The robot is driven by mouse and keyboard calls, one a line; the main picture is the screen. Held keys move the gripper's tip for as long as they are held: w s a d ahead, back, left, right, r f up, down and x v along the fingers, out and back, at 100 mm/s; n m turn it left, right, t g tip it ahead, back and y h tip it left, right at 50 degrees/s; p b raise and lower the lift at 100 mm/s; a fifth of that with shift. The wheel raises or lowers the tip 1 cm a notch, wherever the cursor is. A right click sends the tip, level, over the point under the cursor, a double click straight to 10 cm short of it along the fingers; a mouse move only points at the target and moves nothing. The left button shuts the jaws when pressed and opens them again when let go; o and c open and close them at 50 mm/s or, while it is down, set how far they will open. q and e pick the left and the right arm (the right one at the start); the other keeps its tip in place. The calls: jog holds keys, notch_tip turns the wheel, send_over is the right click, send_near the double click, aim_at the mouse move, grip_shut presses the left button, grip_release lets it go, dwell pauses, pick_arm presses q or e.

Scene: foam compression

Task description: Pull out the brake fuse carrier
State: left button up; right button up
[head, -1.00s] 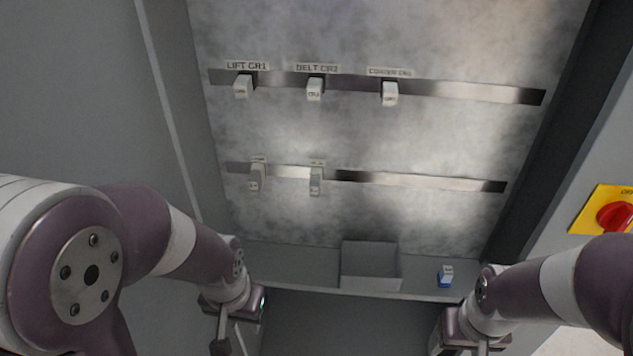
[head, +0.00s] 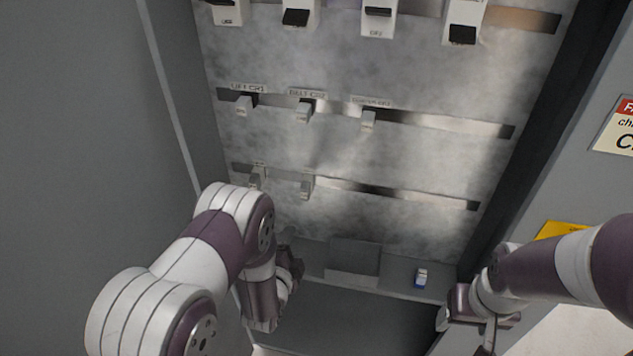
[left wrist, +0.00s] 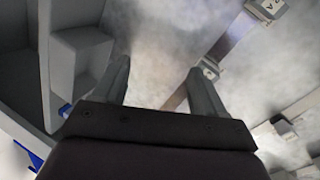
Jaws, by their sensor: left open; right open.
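Two small grey fuse carriers sit on the lower rail, a left one (head: 258,177) and a right one (head: 306,185). Their labels are too small to read, so I cannot tell which is the brake one. My left gripper (head: 290,268) is open and empty below them, in front of the panel's lower part. In the left wrist view, its spread fingers (left wrist: 160,82) face the panel, and a carrier (left wrist: 208,66) shows just beyond the right fingertip. It is apart from any grasp. My right gripper (head: 464,322) is open at the lower right, away from the carriers.
The middle rail holds several labelled carriers, including BELT (head: 305,111); breakers (head: 378,18) line the top. Cabinet walls bound both sides.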

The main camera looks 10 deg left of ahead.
aim_at(304, 196)
pick_arm(q)
notch_tip(304, 196, up, 6)
jog(key=w+m+t, duration=0.1)
jog(key=m+t, duration=0.2)
jog(key=shift+w+r+m+t, duration=0.15)
jog(key=shift+w+m+t, duration=0.25)
jog(key=w+b, duration=0.2)
jog(key=w, duration=0.5)
jog(key=shift+w+d+b, duration=0.15)
jog(key=shift+w+b, duration=0.05)
jog(key=shift+b, duration=0.1)
jog(key=shift+w+b, duration=0.3)
jog(key=shift+w, duration=0.55)
